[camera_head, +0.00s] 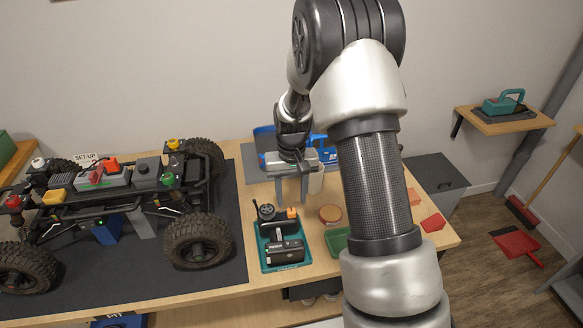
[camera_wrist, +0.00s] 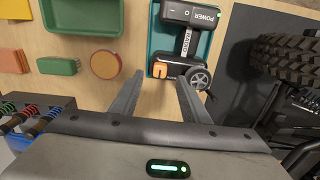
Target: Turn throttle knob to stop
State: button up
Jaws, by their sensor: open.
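A black radio controller stands in a teal tray (camera_head: 263,262). Its dark wheel (camera_head: 266,211) and an orange part (camera_head: 292,213) are at the end nearest my gripper. In the wrist view the wheel (camera_wrist: 199,79) is right of the orange part (camera_wrist: 160,70), and the far block (camera_wrist: 190,14) reads POWER. I cannot tell which part is the throttle knob. My gripper (camera_head: 291,202) is open and empty, pointing down near the controller's wheel end. In the wrist view its fingertips (camera_wrist: 160,77) are below the orange part in the picture, apart from the wheel.
A large crawler (camera_head: 110,190) stands on a dark mat left of the tray. A round red-topped item (camera_head: 330,213) and a green tray (camera_head: 337,240) lie to the right. Blue-and-grey items (camera_head: 268,140) are behind my gripper. Bare wood shows around the tray.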

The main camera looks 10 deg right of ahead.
notch_tip(320, 180, up, 13)
dwell(0.6)
notch_tip(320, 180, up, 7)
jog(key=t+p, duration=0.1)
jog(key=p, duration=0.1)
send_over(292, 210)
jog(key=s, duration=0.3)
jog(key=s+r+t+p, duration=0.3)
jog(key=s+r, duration=0.9)
jog(key=s, duration=0.1)
jog(key=s+r+t+p, duration=0.1)
jog(key=s, duration=0.8)
jog(key=shift+s+r+n+t, duration=0.25)
jog(key=shift+s+n+t, duration=0.05)
jog(key=shift+s, duration=0.05)
jog(key=shift+a, duration=0.1)
